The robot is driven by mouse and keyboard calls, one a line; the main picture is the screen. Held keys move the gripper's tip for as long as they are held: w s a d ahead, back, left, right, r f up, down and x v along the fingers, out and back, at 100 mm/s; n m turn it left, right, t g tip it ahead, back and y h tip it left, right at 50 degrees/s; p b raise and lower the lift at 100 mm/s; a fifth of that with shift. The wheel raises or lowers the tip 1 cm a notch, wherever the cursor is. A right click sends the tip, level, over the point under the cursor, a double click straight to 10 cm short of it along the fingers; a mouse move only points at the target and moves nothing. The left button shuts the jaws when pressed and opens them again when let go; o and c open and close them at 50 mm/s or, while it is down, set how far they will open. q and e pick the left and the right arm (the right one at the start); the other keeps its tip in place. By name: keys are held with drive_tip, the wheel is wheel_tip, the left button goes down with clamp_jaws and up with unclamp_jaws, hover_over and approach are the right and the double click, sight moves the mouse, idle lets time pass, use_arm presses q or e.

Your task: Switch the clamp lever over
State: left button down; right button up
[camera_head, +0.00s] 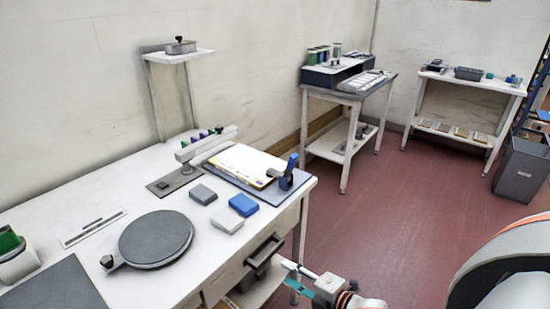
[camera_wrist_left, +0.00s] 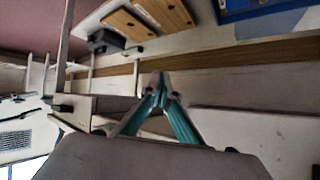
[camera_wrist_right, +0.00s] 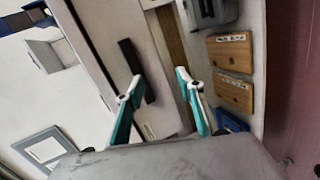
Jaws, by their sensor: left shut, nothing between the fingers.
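The clamp with its blue lever (camera_head: 288,172) stands at the right edge of the workbench, on a dark blue-grey board (camera_head: 236,180) beside a white and yellow panel (camera_head: 245,163). The blue lever points up. My right gripper (camera_head: 288,276) is low in front of the bench's right part, below the tabletop and apart from the clamp. Its teal fingers are spread and empty in the right wrist view (camera_wrist_right: 158,82). My left gripper (camera_wrist_left: 158,78) shows only in the left wrist view, its fingertips together with nothing between them. The clamp lever is not identifiable in the wrist views.
A round dark turntable (camera_head: 156,239) and blue and grey blocks (camera_head: 243,205) stand on the bench. A drawer with a dark handle (camera_head: 265,250) is near my right gripper.

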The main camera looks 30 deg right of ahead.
drive_tip(key=w+d+r+n+t+y+p, duration=0.1)
drive_tip(key=w+d+r+n+t+p, duration=0.1)
drive_tip(key=w+d+r+n, duration=0.75)
drive_tip(key=n+y+p, duration=0.1)
drive_tip(key=n+y, duration=0.1)
drive_tip(key=n, duration=0.9)
approach(295, 161)
drive_tip(key=x, duration=0.3)
drive_tip(key=shift+t, duration=0.3)
drive_tip(key=x, duration=0.4)
drive_tip(key=p+x, duration=0.1)
drive_tip(key=x, duration=0.1)
drive_tip(key=shift+w+f, duration=0.2)
drive_tip(key=shift+f, duration=0.05)
drive_tip(key=shift+x, duration=0.9)
clamp_jaws()
